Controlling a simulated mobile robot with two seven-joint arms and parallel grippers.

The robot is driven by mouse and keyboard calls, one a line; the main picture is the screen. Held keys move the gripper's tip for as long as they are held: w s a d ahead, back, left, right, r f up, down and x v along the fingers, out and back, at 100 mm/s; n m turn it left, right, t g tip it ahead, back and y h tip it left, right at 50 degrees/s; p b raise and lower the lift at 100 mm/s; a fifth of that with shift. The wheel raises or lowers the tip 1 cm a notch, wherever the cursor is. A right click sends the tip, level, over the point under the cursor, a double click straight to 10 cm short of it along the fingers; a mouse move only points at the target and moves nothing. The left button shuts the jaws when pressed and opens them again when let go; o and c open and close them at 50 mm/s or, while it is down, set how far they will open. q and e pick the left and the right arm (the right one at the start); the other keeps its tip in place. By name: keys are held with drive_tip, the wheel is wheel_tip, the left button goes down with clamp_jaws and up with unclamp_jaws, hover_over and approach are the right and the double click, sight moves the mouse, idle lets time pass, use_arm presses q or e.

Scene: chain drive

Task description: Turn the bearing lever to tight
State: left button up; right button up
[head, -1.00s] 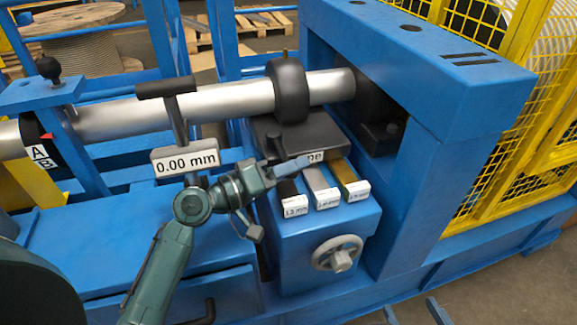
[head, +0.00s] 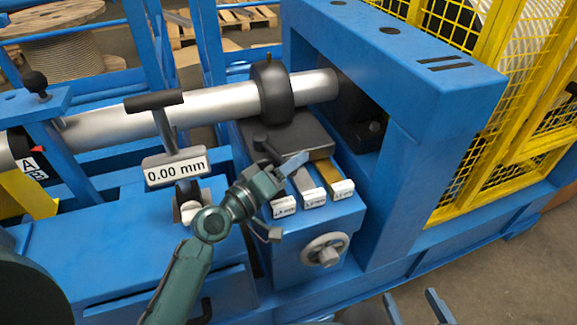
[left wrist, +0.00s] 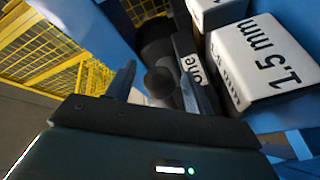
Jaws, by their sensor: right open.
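The black bearing ring (head: 271,92) sits around the silver shaft (head: 215,102) above a dark block (head: 305,135). A dark lever (head: 261,136) shows on the block's left side, partly hidden by my gripper. My left gripper (head: 281,158) is at the lever, fingers apart. In the left wrist view a round black knob (left wrist: 159,82) lies between its fingers, with a gap on at least one side; contact is unclear. My right gripper (head: 413,310) is open and empty at the bottom edge.
Several labelled bars, one marked 1.5 mm (left wrist: 262,58), lie close to my left gripper. A handwheel (head: 325,250) is below them. A gauge (head: 175,168) reads 0.00 mm. The blue frame (head: 400,165) and yellow mesh guard (head: 475,140) stand right.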

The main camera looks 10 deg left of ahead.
use_arm(q)
drive_tip(key=b+v, duration=0.2)
drive_tip(key=v, duration=1.1)
use_arm(e)
drive_tip(key=shift+w+a+f+n, duration=0.2)
drive_tip(key=shift+a+f+n, duration=0.05)
drive_tip(key=shift+f, duration=0.35)
drive_tip(key=shift+w+a+f+n, duration=0.15)
drive_tip(key=shift+a+f+n, duration=0.1)
drive_tip(key=shift+f, duration=0.35)
use_arm(q)
drive_tip(key=shift+r, duration=0.1)
drive_tip(key=shift+c, duration=0.2)
